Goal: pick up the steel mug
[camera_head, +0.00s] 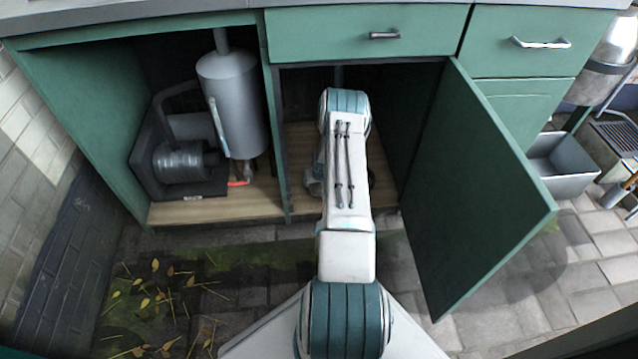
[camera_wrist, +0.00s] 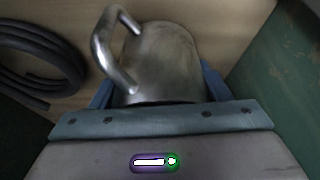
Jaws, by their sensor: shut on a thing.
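The steel mug (camera_wrist: 165,62) shows in the wrist view, close in front of my gripper, with its looped handle (camera_wrist: 104,50) toward the upper left. My gripper (camera_wrist: 158,95) is shut on the mug; its blue fingers show in part on either side of the mug's body. The mug's lower end is hidden behind the gripper's edge. In the head view my arm reaches into the open middle cupboard and hides the gripper and the mug.
A dark coiled hose (camera_wrist: 40,65) lies left of the mug on the wooden cupboard floor (camera_wrist: 215,18). A green cupboard side (camera_wrist: 285,75) is close on the right. The open green door (camera_head: 480,190) stands right of my arm.

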